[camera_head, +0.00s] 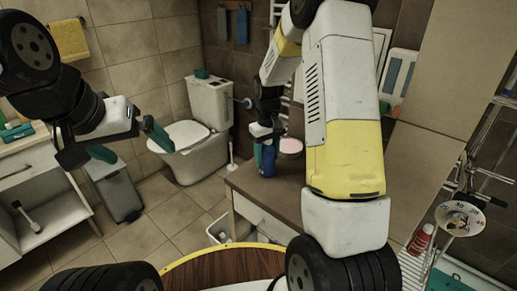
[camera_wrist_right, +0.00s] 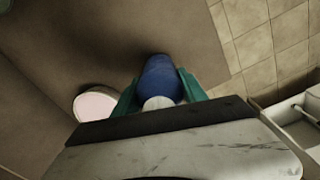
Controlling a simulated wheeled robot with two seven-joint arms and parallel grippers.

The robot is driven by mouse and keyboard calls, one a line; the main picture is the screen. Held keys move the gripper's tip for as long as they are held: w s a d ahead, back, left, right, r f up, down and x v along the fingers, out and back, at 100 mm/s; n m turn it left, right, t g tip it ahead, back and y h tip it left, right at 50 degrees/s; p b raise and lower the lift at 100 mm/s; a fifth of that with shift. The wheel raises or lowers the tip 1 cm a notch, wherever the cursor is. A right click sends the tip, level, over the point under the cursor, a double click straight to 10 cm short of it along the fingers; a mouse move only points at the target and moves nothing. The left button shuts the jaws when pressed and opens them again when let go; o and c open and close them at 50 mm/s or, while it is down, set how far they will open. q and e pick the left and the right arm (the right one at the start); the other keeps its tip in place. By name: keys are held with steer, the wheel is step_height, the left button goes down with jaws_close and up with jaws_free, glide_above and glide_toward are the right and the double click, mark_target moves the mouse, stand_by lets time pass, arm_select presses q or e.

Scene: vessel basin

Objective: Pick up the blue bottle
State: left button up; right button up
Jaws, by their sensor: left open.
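The blue bottle (camera_head: 266,162) is at the far left end of the brown countertop (camera_head: 262,190) in the head view. My right gripper (camera_head: 264,140) reaches down over it from above. In the right wrist view the blue bottle (camera_wrist_right: 160,78), with a pale cap towards the palm, lies between the two teal fingers of my right gripper (camera_wrist_right: 160,92), which appear to touch it on both sides. I cannot tell whether its base rests on the countertop. My left gripper (camera_head: 130,143) is open and empty, in the air at the left, apart from the bottle.
A round pink-topped dish (camera_head: 290,147) stands close beside the bottle; it also shows in the right wrist view (camera_wrist_right: 96,104). A toilet (camera_head: 196,140) stands behind. A white cabinet (camera_head: 45,190) is at the left. Tiled floor lies between.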

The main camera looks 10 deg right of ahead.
jaws_close()
steer(key=shift+r, duration=0.1)
